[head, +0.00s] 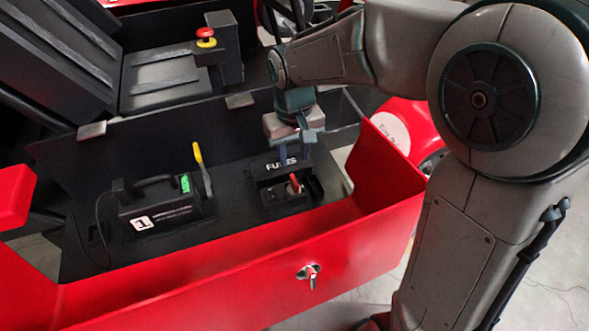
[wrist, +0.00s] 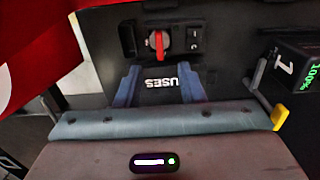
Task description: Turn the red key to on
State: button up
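The red key (head: 294,184) stands in a small black box beside the FUSES label on the kart's black floor panel. In the wrist view the red key (wrist: 159,44) sits on a round silver plate, its long side running up and down the picture. My gripper (head: 306,150) is above the panel, just behind the key in the head view. In the wrist view my gripper (wrist: 159,72) has its two blue fingers spread apart with nothing between them. The key lies beyond the fingertips, roughly in line with the gap, and is not touched.
A black battery unit (head: 160,205) marked 1, with a handle and green display, stands left of the key. A yellow-tipped lever (head: 198,153) rises beside it. The red side panel (head: 230,277) runs in front, carrying a small red and silver fitting (head: 309,272). A red stop button (head: 205,33) is behind.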

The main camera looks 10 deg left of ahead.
aim_at(294, 180)
notch_tip(294, 180, down, 9)
jog(key=shift+f, duration=0.15)
dwell(0.4)
grip_shut()
jog(key=shift+f+m+b, duration=0.1)
jog(key=shift+m+b, duration=0.95)
jog(key=shift+m, duration=0.85)
jog(key=shift+m+b, duration=0.3)
jog(key=shift+m, duration=0.8)
